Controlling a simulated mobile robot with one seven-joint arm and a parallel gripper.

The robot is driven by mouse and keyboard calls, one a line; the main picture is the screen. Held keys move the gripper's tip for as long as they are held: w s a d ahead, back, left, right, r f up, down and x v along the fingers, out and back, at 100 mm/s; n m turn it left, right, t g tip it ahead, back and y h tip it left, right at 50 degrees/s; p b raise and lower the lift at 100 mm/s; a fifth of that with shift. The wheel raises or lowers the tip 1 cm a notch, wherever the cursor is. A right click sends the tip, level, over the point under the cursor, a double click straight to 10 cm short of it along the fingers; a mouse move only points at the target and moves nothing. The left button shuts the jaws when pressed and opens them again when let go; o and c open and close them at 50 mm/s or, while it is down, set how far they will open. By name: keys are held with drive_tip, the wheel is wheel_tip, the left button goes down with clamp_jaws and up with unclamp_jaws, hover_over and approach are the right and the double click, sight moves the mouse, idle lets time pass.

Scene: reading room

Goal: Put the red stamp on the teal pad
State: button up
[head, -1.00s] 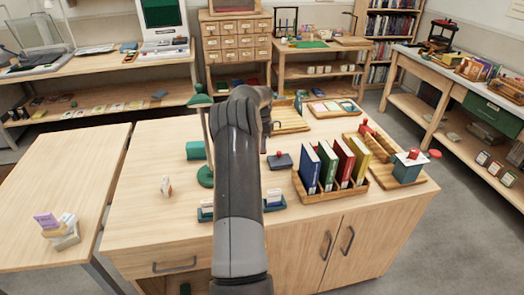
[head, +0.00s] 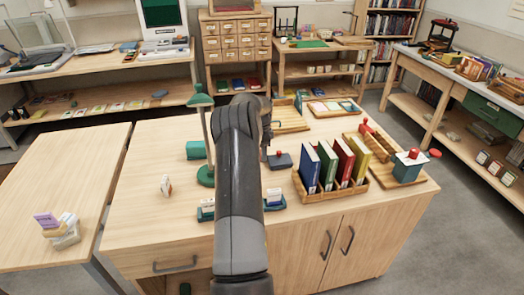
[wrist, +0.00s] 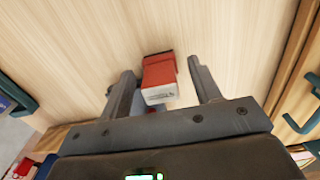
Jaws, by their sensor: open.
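In the wrist view a red block with a white lettered face (wrist: 160,80), which looks like the red stamp, is between the two fingers of my gripper (wrist: 163,69). The fingers are apart, with a gap on each side of the block. Pale wood lies behind it. In the head view my arm hides the fingertips and the block. A teal block (head: 196,150), which may be the teal pad, lies on the table left of my arm. A tray of coloured pads (head: 334,117) lies at the back right; its small colours are hard to tell.
A green lamp (head: 205,176) stands close left of my arm. A wooden book rack (head: 330,196) and a teal box (head: 407,170) are farther right. The table's left part is mostly clear.

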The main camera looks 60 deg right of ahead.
wheel_tip(320, 180, up, 11)
drive_tip(key=shift+r, duration=0.65)
drive_tip(key=shift+c, duration=1.3)
